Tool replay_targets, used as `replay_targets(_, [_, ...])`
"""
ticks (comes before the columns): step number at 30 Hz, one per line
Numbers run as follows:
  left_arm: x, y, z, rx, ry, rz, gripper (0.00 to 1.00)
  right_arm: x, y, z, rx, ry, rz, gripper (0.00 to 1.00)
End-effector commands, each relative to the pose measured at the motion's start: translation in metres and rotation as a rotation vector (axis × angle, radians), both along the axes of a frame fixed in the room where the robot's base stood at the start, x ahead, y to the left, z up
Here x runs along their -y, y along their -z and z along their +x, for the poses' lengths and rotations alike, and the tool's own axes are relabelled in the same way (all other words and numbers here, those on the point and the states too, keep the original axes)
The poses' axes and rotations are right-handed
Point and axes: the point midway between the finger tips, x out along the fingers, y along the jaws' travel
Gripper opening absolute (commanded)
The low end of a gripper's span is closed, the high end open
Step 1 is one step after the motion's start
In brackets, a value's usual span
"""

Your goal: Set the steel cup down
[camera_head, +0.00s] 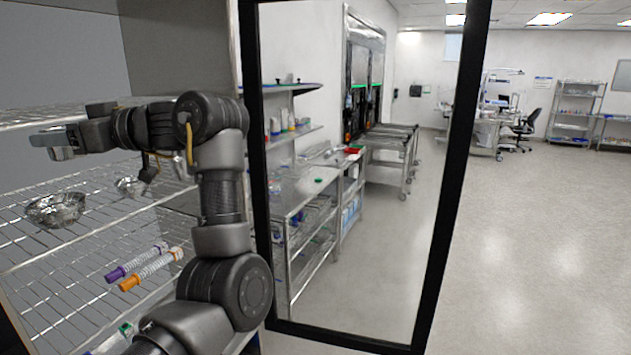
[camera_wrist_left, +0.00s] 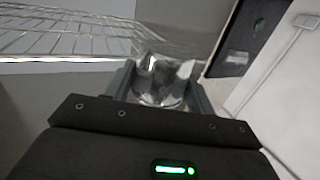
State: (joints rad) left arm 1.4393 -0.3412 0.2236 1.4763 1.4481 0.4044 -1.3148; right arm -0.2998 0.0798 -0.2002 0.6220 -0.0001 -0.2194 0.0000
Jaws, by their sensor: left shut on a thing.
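My left gripper (camera_head: 52,142) is inside the wire-shelved cabinet, above a wire shelf (camera_head: 95,235). In the left wrist view its two fingers (camera_wrist_left: 160,88) are shut on a shiny steel cup (camera_wrist_left: 158,78), which sits between them. In the head view the cup is hard to tell apart from the grey fingers. The gripper is above and apart from a crumpled-looking metal bowl (camera_head: 55,209) on the shelf. My right gripper is not in view.
A second metal bowl (camera_head: 131,186) is on the shelf behind my arm. Two tubes, one with a purple cap (camera_head: 116,273) and one with an orange cap (camera_head: 130,283), lie nearer. An upper wire shelf (camera_head: 25,117) is close to the gripper. A black-framed glass door (camera_head: 455,180) stands right.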

Motion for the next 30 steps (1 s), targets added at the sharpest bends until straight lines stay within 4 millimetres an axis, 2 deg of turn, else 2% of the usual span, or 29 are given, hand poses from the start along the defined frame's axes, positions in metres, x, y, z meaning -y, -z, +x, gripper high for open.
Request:
replay_targets(1, [-0.004, 0.015, 0.003, -0.001, 0.026, 0.001, 0.32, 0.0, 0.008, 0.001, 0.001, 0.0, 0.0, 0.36])
replay_targets(6, [-0.011, 0.054, 0.019, -0.001, 0.164, 0.001, 0.32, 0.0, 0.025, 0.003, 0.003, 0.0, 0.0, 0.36])
replay_targets(8, [-0.01, 0.071, 0.026, 0.0, 0.234, 0.001, 0.32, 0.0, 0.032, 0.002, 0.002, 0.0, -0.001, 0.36])
replay_targets(11, [-0.002, 0.108, 0.041, 0.0, 0.399, -0.001, 0.32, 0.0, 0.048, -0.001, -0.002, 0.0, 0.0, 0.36])
replay_targets(14, [0.021, 0.154, 0.056, 0.0, 0.621, -0.002, 0.32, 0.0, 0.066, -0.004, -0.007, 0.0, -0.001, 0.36])
replay_targets(19, [0.083, 0.24, 0.068, -0.004, 1.012, -0.007, 0.32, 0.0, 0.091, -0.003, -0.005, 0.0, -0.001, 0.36])
replay_targets(24, [0.144, 0.321, 0.056, -0.013, 1.324, -0.003, 0.32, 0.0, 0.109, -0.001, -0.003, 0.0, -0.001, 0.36])
replay_targets(27, [0.17, 0.355, 0.044, -0.014, 1.446, -0.002, 0.32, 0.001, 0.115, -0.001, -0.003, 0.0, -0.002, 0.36])
replay_targets(30, [0.188, 0.377, 0.034, -0.017, 1.528, -0.001, 0.32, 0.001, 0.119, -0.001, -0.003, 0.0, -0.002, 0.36])
